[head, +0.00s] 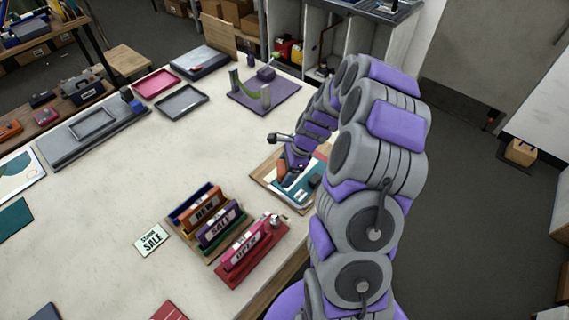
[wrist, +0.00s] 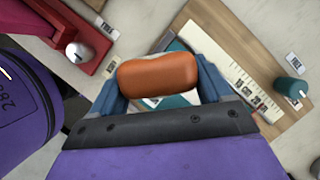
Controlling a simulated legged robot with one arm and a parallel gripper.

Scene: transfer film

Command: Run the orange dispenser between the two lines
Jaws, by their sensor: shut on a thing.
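The orange dispenser (wrist: 158,73) is in the middle of the wrist view, between the two blue fingers of my gripper (wrist: 160,82), which is shut on it. It is over a wooden board (wrist: 215,25) with a teal patch and a pale lettered strip (wrist: 243,85). I cannot tell whether the dispenser touches the board. In the head view my gripper (head: 292,163) is low over the same board (head: 266,179) near the table's right edge. The dispenser is mostly hidden there. I cannot make out the two lines; the dispenser and gripper cover part of the board.
A teal knob (wrist: 291,87) stands on the board's right side in the wrist view. A red OPEN sign holder (head: 250,255) and a SALE sign holder (head: 221,229) stand front-left of the board. A purple stand (head: 264,97) is behind. The table's left middle is clear.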

